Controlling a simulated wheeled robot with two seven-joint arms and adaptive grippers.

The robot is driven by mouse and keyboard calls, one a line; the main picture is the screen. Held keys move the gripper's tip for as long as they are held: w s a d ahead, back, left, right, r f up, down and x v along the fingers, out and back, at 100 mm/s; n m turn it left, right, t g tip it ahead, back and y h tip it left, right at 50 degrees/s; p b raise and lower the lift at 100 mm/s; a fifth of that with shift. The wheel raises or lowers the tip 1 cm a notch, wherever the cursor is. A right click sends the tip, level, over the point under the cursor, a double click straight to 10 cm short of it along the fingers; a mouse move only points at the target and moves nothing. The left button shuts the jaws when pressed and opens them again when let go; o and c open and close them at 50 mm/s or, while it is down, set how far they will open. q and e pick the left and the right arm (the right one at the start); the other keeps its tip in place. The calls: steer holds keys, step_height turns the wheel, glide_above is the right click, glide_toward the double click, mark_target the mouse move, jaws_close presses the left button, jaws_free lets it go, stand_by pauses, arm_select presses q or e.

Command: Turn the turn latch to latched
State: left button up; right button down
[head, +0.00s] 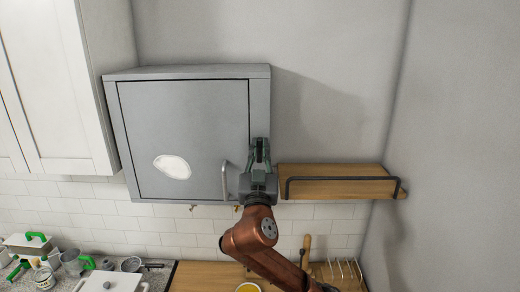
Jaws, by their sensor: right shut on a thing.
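A grey wall cabinet (190,72) hangs in the middle of the view, with its door (185,115) closed in the frame. The door has a white oval patch (172,166) and an upright bar handle (225,180) near its right edge. My right gripper (261,150) is at the right edge of the cabinet front, just right of the door. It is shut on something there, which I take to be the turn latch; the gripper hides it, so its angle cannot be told. My left gripper is not in view.
A wooden shelf (330,188) with a dark rail is on the wall close to the right of my gripper. White cupboards (60,80) stand left. Below are a counter (195,277) with a yellow-rimmed bowl (248,287), a dish rack (345,272), mugs and pots.

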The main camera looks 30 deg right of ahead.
steer(key=m+g+h+b, duration=0.1)
steer(key=m+b, duration=0.1)
steer(key=m+h+b, duration=0.1)
steer(key=m+b, duration=0.1)
steer(key=m, duration=0.1)
steer(key=m+g+h+b, duration=0.1)
steer(key=m+b, duration=0.1)
steer(key=shift+a+f+g+b, duration=0.1)
steer(key=shift+f+g+b, duration=0.2)
steer(key=shift+b, duration=0.1)
steer(key=m+b, duration=0.1)
steer(key=m, duration=0.1)
steer(key=m+g+b, duration=0.1)
steer(key=m, duration=0.1)
steer(key=shift+r+g+h, duration=0.15)
steer(key=shift+g+h, duration=0.15)
steer(key=shift+m+g+b, duration=0.3)
steer(key=shift+m+g, duration=0.3)
steer(key=shift+m, duration=0.6)
steer(key=m+g, duration=0.1)
steer(key=m, duration=0.2)
steer(key=shift+r, duration=0.15)
steer(key=m+g, duration=0.1)
steer(key=m, duration=0.2)
steer(key=shift+m+g+y+p, duration=0.45)
steer(key=shift+m+p, duration=0.25)
steer(key=shift+m, duration=0.7)
steer(key=shift+d, duration=0.2)
